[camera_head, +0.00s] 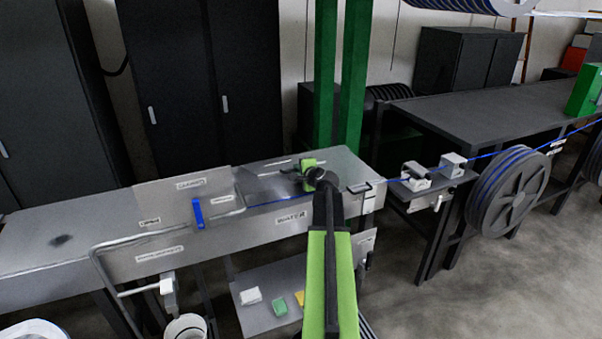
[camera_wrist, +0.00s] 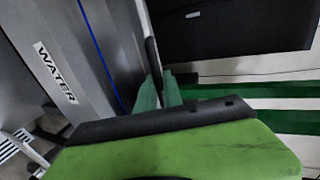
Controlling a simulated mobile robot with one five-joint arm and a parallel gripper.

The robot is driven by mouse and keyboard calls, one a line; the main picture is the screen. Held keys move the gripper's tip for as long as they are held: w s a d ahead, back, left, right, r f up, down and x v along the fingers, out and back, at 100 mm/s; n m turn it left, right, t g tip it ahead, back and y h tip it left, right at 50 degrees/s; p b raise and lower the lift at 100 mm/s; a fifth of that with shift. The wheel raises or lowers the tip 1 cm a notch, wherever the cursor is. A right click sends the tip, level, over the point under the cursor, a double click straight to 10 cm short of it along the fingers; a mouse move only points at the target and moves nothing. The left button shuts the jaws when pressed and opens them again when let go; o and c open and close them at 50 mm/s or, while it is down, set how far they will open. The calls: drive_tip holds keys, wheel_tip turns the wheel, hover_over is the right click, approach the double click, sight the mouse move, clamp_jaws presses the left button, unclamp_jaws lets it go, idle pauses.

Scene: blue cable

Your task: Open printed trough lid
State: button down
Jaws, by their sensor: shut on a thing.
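The grey metal trough (camera_head: 235,235) runs across the left and middle of the head view, with the printed word WATER (camera_head: 291,219) on its front. The word also shows in the wrist view (camera_wrist: 54,73). A see-through grey lid (camera_head: 268,184) lies over the trough's right part, above the blue cable (camera_head: 262,201). My gripper (camera_head: 312,172) is at the lid's right end. In the wrist view its teal fingers (camera_wrist: 159,92) are closed around a dark bar (camera_wrist: 153,62), which looks like the lid's handle. My arm hides part of this contact.
An upright grey panel (camera_head: 170,198) and a blue lever (camera_head: 198,213) stand left of the lid. A bent metal pipe (camera_head: 98,258) runs along the trough's front. Green posts (camera_head: 352,75) rise behind. A cable reel (camera_head: 515,190) and small guide blocks (camera_head: 415,177) are at right.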

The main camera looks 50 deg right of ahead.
drive_tip(key=w+d+r+p, duration=0.4)
drive_tip(key=w+r+p, duration=0.4)
drive_tip(key=r+p, duration=0.1)
drive_tip(key=w+d+r+p, duration=0.4)
drive_tip(key=w+r+p, duration=0.4)
drive_tip(key=r, duration=0.3)
drive_tip(key=shift+w+d+r+p, duration=0.15)
drive_tip(key=shift+w+r+p, duration=0.15)
drive_tip(key=shift+p, duration=0.25)
drive_tip(key=c, duration=1.5)
unclamp_jaws()
drive_tip(key=shift+f, duration=0.1)
